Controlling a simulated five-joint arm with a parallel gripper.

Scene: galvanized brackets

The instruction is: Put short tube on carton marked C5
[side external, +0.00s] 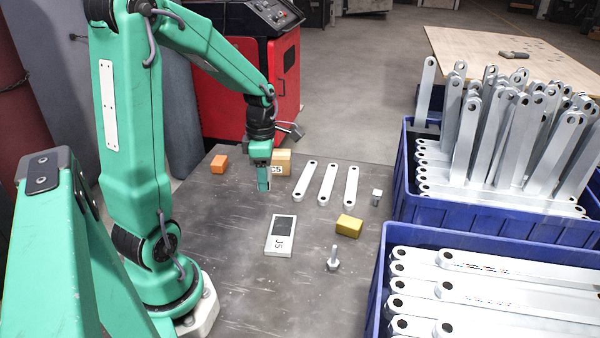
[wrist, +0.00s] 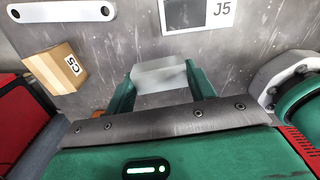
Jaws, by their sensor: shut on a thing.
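My gripper (side external: 263,184) hangs above the table, just left of and in front of the carton marked C5 in the side external view. In the wrist view my gripper (wrist: 164,88) is shut on a pale grey piece, the short tube (wrist: 165,72), which lies crosswise between the fingers. In the side external view the tube is mostly hidden by the fingers. The carton marked C5 (side external: 281,160) is a small brown box standing on the table. It also shows at the left of the wrist view (wrist: 50,75), apart from the tube, with its white label visible.
An orange block (side external: 219,165) stands left of the carton. Three flat brackets (side external: 327,184) lie to its right. A white J5 device (side external: 280,235), a yellow block (side external: 349,226), a bolt (side external: 333,257) and a small metal piece (side external: 376,197) lie nearer. Blue crates (side external: 440,208) of brackets stand at right.

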